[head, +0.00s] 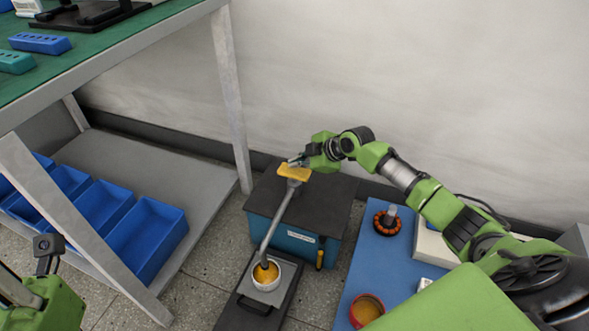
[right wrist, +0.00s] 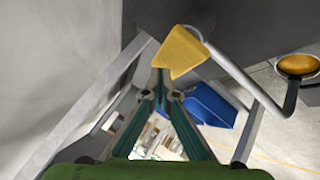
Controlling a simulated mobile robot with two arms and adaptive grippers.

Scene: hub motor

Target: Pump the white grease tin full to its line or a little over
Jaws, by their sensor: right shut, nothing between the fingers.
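The white grease tin (head: 266,285) stands on a black tray at the foot of the pump, with orange-yellow grease inside; I cannot make out its line. A grey spout pipe (head: 280,217) runs from the pump's top down to the tin's mouth. The pump's yellow handle plate (head: 295,172) tops the blue, dark-lidded pump box (head: 295,241). It also shows in the right wrist view (right wrist: 182,52), with the tin's grease (right wrist: 298,66) at the right. My right gripper (head: 296,160) is shut and empty, close by the yellow plate; I cannot tell whether they touch. My left gripper's fingers are out of view.
A green-topped workbench (head: 90,50) stands at the left, with blue bins (head: 145,238) on its lower shelf. A blue mat (head: 375,265) at the right holds a red bowl of grease (head: 367,309) and an orange-rimmed part (head: 388,221). The wall is close behind.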

